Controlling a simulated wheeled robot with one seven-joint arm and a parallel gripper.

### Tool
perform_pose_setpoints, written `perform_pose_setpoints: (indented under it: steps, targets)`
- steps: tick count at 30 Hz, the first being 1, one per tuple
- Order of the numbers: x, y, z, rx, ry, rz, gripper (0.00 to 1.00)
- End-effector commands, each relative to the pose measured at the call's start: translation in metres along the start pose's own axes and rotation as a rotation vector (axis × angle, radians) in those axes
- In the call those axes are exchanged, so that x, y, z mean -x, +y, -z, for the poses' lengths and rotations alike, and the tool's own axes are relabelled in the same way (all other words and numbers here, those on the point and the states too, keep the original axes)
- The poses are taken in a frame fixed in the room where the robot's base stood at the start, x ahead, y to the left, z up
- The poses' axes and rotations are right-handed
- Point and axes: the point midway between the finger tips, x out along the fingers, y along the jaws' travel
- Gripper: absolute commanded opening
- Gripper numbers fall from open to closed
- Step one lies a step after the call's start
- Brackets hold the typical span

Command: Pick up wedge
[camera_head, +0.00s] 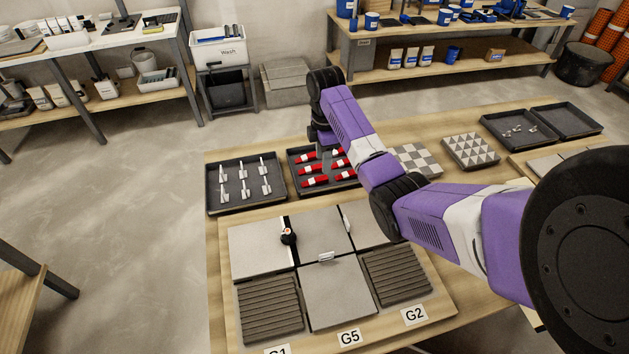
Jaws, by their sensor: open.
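Several red wedges (315,181) with pale marks lie in rows in a dark tray (295,193) at the back of the table. My arm reaches over from the right and partly covers that tray. My gripper (323,154) points down above the tray's back middle, among the wedges. It is open, but its fingertips are small and partly hidden. I cannot tell whether it touches a wedge.
A dark tray (212,207) of white clips stands left of the wedge tray. Patterned tiles (470,151) lie to the right.

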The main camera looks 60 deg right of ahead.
Motion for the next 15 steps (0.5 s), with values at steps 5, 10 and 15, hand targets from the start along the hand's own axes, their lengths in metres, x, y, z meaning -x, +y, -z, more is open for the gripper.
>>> perform_pose_setpoints:
  steps: [5,10,15]
  targets:
    - [-0.017,-0.001,-0.001,-0.001,-0.001,0.001,0.45]
    - [-0.04,-0.005,-0.003,-0.003,0.0,0.002,0.45]
    - [-0.061,-0.004,-0.003,-0.003,-0.001,-0.001,0.45]
